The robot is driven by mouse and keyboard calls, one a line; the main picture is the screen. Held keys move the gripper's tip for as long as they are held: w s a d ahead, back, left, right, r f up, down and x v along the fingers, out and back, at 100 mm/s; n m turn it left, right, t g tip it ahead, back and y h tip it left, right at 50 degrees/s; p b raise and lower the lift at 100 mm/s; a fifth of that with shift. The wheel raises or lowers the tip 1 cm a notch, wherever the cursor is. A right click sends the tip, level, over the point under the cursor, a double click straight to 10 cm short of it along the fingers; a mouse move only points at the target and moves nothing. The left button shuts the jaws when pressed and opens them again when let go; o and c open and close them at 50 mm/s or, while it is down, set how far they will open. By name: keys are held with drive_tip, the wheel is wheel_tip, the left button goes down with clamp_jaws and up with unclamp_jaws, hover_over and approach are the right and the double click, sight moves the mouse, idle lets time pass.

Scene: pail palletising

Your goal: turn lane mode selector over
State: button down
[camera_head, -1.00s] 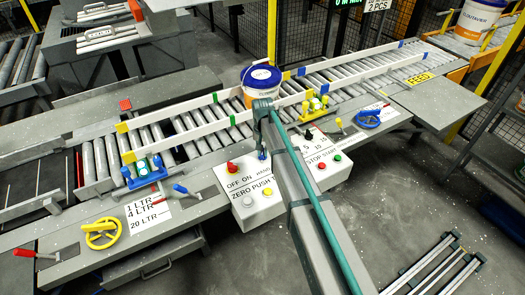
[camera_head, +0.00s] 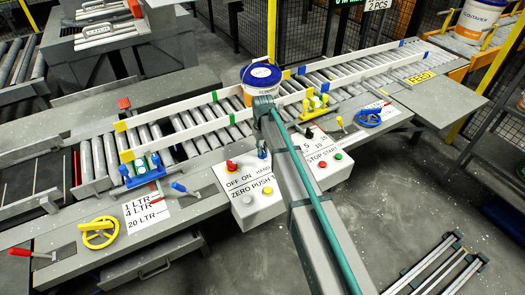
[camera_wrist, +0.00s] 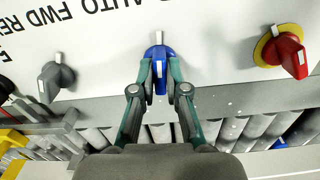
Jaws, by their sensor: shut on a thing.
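The blue selector knob (camera_wrist: 158,56) sits on the white control panel in the middle of the wrist view. The white line on its handle runs straight up and down in that picture. My gripper (camera_wrist: 160,82) has one finger on each side of the knob's handle and is shut on it. In the head view, the blue knob (camera_head: 262,149) shows small at the panel's upper edge. My own arm hides most of the gripper there.
A red knob on a yellow plate (camera_wrist: 283,50) is right of the blue one, and a grey knob (camera_wrist: 55,80) is left. Conveyor rollers (camera_wrist: 240,130) lie beside the panel. A white pail (camera_head: 262,84) with a blue lid stands on the conveyor.

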drive_tip(key=n+b, duration=0.1)
drive_tip(key=n, duration=0.3)
drive_tip(key=shift+n, duration=1.9)
drive_tip(key=c, duration=1.2)
unclamp_jaws()
drive_tip(key=shift+r, duration=0.1)
wheel_tip(320, 180, up, 12)
drive_tip(key=shift+f, duration=0.1)
